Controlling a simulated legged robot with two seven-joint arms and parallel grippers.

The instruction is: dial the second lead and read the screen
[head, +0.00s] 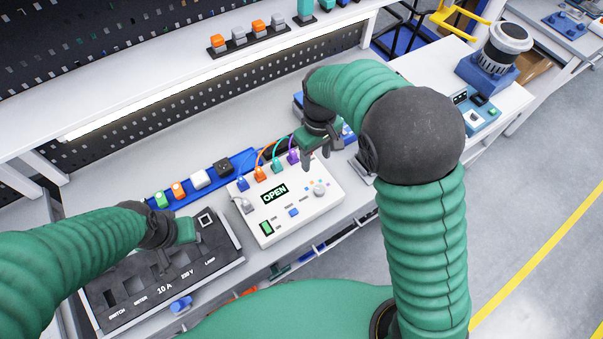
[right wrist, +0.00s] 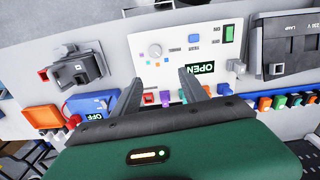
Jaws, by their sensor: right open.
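The white tester box (head: 262,222) stands on the bench. Its screen (head: 274,193) reads OPEN in green. The pale dial (head: 319,187) is at the box's right, with small coloured dots around it; which dot it points at is too small to tell. Blue, orange, green and purple lead plugs line the box's back edge, including the orange plug (head: 261,174). My right gripper (head: 314,158) is above the box's back right corner, open and empty; in the right wrist view its fingers (right wrist: 160,92) are apart, with the dial (right wrist: 155,50) beyond. My left gripper (head: 188,232) is over the dark panel; its jaws are unclear.
The dark panel (head: 130,308), marked SWITCH, METER and LAMP, lies left of the tester. A blue rail with coloured parts runs behind. A blue unit (right wrist: 92,104) reading OFF and a grey clamp-like device (right wrist: 75,70) are close to my right gripper. A shelf (head: 150,90) overhangs the back.

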